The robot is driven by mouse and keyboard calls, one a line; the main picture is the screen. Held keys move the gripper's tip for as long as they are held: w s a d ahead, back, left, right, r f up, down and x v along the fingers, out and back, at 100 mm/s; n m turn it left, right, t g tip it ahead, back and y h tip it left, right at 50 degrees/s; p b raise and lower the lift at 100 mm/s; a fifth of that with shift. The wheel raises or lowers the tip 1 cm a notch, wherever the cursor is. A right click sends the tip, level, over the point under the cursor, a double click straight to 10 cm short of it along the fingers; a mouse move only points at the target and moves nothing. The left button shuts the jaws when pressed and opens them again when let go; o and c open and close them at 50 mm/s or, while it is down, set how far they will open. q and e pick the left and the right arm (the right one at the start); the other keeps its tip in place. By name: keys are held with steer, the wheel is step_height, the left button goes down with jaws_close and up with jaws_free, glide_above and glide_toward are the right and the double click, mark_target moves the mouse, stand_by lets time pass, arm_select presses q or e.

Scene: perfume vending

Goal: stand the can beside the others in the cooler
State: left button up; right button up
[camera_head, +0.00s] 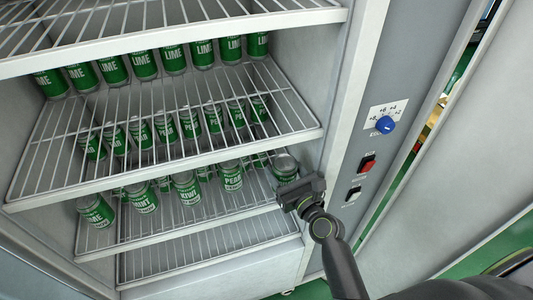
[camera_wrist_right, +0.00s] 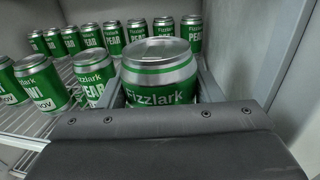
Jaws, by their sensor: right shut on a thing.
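My right gripper (camera_head: 300,188) is inside the cooler at the right end of a lower wire shelf. It is shut on a green and silver Fizzlark can (camera_head: 285,167), which also shows large and upright in the right wrist view (camera_wrist_right: 160,72). The gripper's body hides the can's lower part, so I cannot tell whether it touches the shelf. A pear can (camera_head: 231,176) stands just left of it, and a kiwi can (camera_head: 187,188) and a mint can (camera_head: 141,197) stand further left in the front row. My left gripper is not in view.
The shelf above (camera_head: 165,163) runs close over the held can. The cooler's side wall (camera_wrist_right: 262,55) is close on the right. More pear cans (camera_wrist_right: 113,36) stand in a row behind. The panel with a blue knob (camera_head: 385,124) and switches is right of the opening.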

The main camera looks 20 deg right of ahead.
steer(key=w+f, duration=0.1)
steer(key=w, duration=0.1)
steer(key=w+a+f+b, duration=0.1)
steer(key=w, duration=0.2)
steer(key=w+f+b, duration=0.1)
steer(key=w, duration=0.2)
steer(key=shift+w+a+f, duration=0.25)
steer(key=shift+a+f, duration=0.05)
steer(key=shift+r, duration=0.1)
steer(key=o, duration=0.8)
steer(key=shift+s+f, duration=0.1)
steer(key=shift+f, duration=0.15)
steer(key=shift+c, duration=0.2)
steer(key=o, duration=0.5)
steer(key=shift+c, duration=0.2)
steer(key=shift+r, duration=0.1)
